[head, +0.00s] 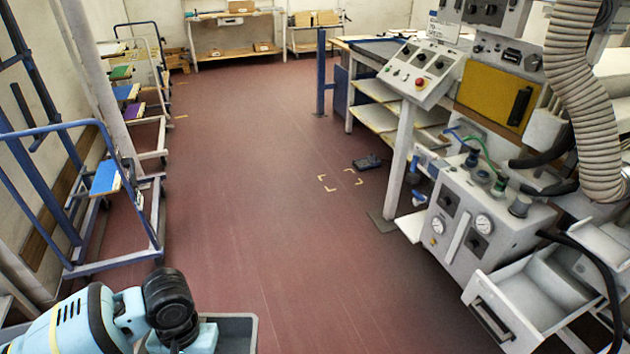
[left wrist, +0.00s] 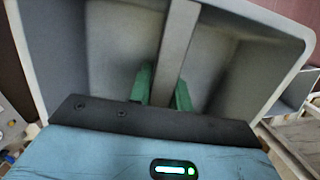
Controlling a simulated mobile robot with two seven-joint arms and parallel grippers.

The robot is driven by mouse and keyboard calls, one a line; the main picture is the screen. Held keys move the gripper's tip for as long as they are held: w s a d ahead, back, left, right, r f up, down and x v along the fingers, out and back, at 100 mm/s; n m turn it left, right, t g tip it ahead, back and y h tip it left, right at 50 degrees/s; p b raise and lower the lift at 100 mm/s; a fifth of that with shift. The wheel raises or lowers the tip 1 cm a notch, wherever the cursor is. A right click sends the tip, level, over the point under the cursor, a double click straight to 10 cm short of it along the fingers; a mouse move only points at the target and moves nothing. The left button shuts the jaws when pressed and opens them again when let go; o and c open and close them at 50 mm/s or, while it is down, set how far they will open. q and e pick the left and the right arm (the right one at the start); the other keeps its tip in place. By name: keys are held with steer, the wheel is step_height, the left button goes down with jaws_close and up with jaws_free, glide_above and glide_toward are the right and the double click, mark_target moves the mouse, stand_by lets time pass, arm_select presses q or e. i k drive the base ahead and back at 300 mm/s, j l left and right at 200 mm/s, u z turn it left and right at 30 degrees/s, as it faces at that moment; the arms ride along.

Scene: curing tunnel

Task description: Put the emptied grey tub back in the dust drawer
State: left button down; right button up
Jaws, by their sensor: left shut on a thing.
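The grey tub (head: 247,325) shows at the bottom of the head view, mostly hidden by my left arm and cut off by the frame edge. In the left wrist view the tub (left wrist: 115,60) fills most of the frame, and its visible inside looks empty. My left gripper (left wrist: 165,92) has its green fingers shut on the tub, on either side of a grey bar across it. The dust drawer (head: 498,318) is pulled open at the lower right of the head view, below the machine's gauges. Its visible inside looks empty. The tub is well to the left of the drawer. My right gripper is out of view.
A grey machine with gauges (head: 484,225) and a thick ribbed hose (head: 580,100) stands above the drawer. A black foot pedal (head: 367,162) lies on the floor. Blue trolleys (head: 105,178) line the left wall. The red floor (head: 320,260) between is clear.

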mark_target(521, 308)
steer(key=l+z, duration=0.1)
steer(key=l, duration=0.65)
steer(key=l+z, duration=0.1)
steer(key=l, duration=0.65)
steer(key=l+z, duration=0.15)
steer(key=l, duration=0.6)
steer(key=i+l+z, duration=0.1)
steer(key=l, duration=0.65)
steer(key=i, duration=0.05)
